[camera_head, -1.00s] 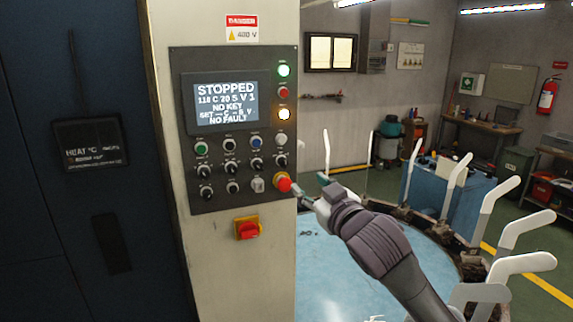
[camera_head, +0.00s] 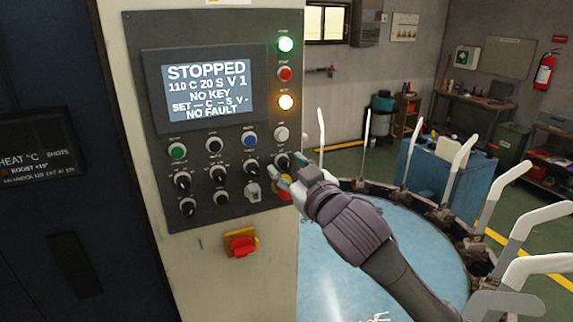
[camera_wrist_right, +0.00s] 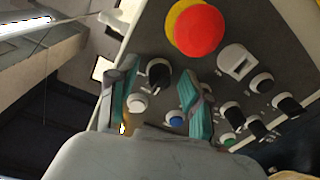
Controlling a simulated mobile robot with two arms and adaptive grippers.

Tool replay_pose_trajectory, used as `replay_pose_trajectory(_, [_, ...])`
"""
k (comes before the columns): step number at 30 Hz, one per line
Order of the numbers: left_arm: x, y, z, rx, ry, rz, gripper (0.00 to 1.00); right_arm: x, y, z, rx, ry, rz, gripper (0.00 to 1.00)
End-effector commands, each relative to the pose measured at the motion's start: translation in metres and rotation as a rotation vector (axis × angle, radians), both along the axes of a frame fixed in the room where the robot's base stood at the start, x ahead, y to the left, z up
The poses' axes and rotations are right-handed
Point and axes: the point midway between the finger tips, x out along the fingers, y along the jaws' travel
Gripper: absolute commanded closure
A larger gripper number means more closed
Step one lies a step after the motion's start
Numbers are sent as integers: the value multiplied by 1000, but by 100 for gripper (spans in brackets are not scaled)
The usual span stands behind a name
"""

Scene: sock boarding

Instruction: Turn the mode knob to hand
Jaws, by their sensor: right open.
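The control panel (camera_head: 226,215) has rows of buttons and black knobs; their small labels are unreadable, so I cannot tell which is the mode knob. My right gripper (camera_head: 281,172) is open at the panel's lower right. In the right wrist view, its teal fingertips (camera_wrist_right: 158,78) stand on either side of a black knob (camera_wrist_right: 158,72), the rightmost of its row. That knob (camera_head: 282,160) is partly visible beside the fingers in the head view. I cannot tell whether the fingers touch it. My left gripper is out of view.
The screen (camera_head: 209,92) reads STOPPED, NO KEY, NO FAULT. A red emergency stop (camera_wrist_right: 198,30) on yellow sits close to the gripper. A grey key switch (camera_head: 253,192) is beside it. A red rotary switch (camera_head: 242,243) is below. A round blue table (camera_head: 370,240) with white boards stands right.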

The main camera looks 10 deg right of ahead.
Motion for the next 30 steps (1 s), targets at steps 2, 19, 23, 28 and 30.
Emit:
replay_pose_trajectory(2, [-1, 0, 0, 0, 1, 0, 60, 0, 0, 0, 0, 0, 0, 50])
replay_pose_trajectory(19, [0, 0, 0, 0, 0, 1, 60, 0, 0, 0, -3, 0, -1, 100])
replay_pose_trajectory(23, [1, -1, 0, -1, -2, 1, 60, 0, 0, 0, -21, -3, -1, 100])
replay_pose_trajectory(28, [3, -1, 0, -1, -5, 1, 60, 0, -1, 0, -89, -16, -1, 100])
replay_pose_trajectory(30, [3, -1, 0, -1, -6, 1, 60, 1, -1, 0, -132, -26, 0, 100])
